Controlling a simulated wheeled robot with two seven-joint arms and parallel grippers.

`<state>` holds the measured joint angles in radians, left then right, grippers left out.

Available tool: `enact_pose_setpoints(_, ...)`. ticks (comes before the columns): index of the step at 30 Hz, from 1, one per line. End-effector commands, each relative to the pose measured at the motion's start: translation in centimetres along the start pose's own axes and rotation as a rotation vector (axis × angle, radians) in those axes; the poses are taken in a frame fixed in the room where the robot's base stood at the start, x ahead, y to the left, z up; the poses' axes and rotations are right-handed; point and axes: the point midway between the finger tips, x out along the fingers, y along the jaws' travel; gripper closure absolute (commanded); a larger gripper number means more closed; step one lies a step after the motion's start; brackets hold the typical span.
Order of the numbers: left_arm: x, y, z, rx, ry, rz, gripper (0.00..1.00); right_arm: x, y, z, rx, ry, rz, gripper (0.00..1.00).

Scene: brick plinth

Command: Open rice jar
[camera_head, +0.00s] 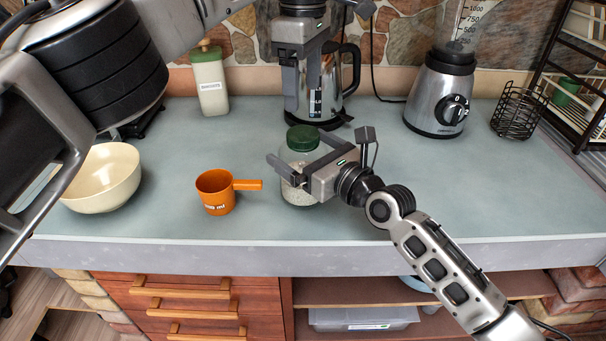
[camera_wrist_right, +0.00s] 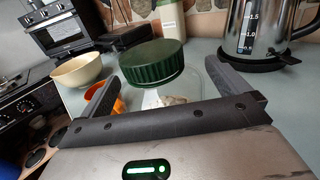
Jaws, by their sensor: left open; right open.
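The rice jar (camera_head: 297,192) is a clear jar with pale contents and a green screw lid (camera_head: 303,138). It stands upright on the counter, with its lid on. The lid (camera_wrist_right: 152,62) also shows large in the right wrist view. My right gripper (camera_head: 286,170) is open, with its fingers on either side of the jar body below the lid; I cannot tell whether they touch it. My left gripper (camera_head: 304,112) is open and points down above the lid, in front of the kettle. Part of the jar body is hidden by the right gripper.
An orange measuring cup (camera_head: 214,197) stands left of the jar, and a cream bowl (camera_head: 104,180) further left. A kettle (camera_head: 349,70), a labelled container (camera_head: 210,83), a blender (camera_head: 438,98) and a wire basket (camera_head: 518,111) stand behind. The counter's right side is clear.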

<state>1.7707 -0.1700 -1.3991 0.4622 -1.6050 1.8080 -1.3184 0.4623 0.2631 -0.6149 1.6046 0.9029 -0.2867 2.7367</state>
Motion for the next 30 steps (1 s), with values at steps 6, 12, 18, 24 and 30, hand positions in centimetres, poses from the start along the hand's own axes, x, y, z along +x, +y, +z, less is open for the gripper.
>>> enact_pose_setpoints(6,0.01,0.0,0.01,0.0,0.0,0.0,0.3,0.22,0.0,0.03,-0.001,-0.001,0.0,0.0)
enact_pose_setpoints(12,0.01,0.0,0.01,0.0,0.0,0.0,0.3,0.19,-0.01,0.02,-0.001,-0.001,0.0,0.31)
enact_pose_setpoints(18,0.0,0.0,0.01,0.01,0.0,0.0,0.3,0.17,-0.02,0.01,-0.001,0.0,-0.001,0.81)
enact_pose_setpoints(24,-0.01,0.0,0.01,0.232,0.0,0.0,0.3,0.16,-0.04,0.0,-0.001,0.0,-0.001,0.81)
enact_pose_setpoints(30,-0.01,0.01,0.0,0.669,0.0,0.001,0.3,0.15,-0.05,-0.01,-0.001,0.0,-0.001,0.81)
